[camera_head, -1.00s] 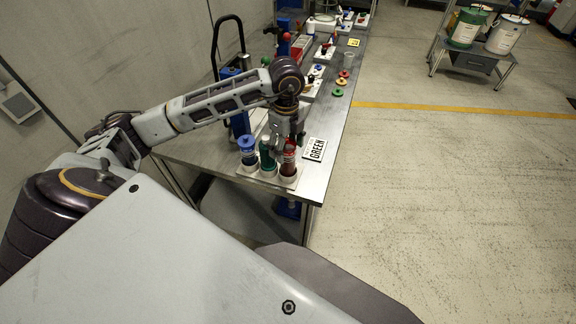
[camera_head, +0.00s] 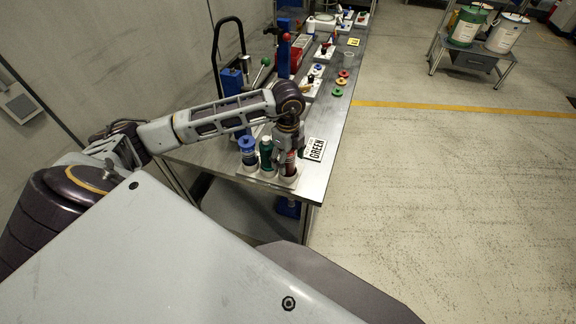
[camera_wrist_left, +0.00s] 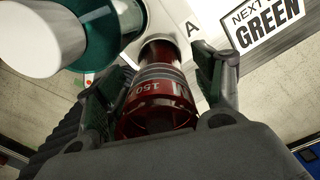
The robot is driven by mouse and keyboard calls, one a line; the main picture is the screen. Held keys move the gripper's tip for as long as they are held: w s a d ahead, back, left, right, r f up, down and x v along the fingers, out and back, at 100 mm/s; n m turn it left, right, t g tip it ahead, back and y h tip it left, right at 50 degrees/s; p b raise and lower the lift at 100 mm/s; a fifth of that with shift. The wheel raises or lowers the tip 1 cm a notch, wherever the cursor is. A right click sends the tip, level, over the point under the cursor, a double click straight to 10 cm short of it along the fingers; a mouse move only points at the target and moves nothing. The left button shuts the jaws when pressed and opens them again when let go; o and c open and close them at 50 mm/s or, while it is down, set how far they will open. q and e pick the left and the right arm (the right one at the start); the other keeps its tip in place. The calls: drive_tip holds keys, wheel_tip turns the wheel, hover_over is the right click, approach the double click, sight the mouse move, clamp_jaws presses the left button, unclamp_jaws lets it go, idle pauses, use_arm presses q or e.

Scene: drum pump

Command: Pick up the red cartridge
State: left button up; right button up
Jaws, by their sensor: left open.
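The red cartridge (camera_head: 289,165) stands at the right end of a white holder (camera_head: 270,181) on the near end of the metal table. A green cartridge (camera_head: 266,154) stands beside it, then a blue one (camera_head: 248,152) at the left. My left gripper (camera_head: 290,150) is open and lowered over the red cartridge. In the left wrist view, the fingers (camera_wrist_left: 160,95) are on either side of the red cartridge (camera_wrist_left: 158,95), with the green cartridge (camera_wrist_left: 95,40) close to the left finger. I cannot tell whether a finger touches the red one. My right gripper is not in view.
A sign reading GREEN (camera_head: 314,149) lies right of the holder. A pump with a tall black handle (camera_head: 228,50) stands at the table's left side. Small coloured rings (camera_head: 341,82) and white trays lie farther back. Open floor is to the right.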

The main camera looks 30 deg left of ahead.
use_arm(q)
drive_tip(key=c, duration=1.2)
drive_tip(key=shift+r, duration=0.1)
drive_tip(key=shift+r+b, duration=0.55)
drive_tip(key=shift+r, duration=4.4)
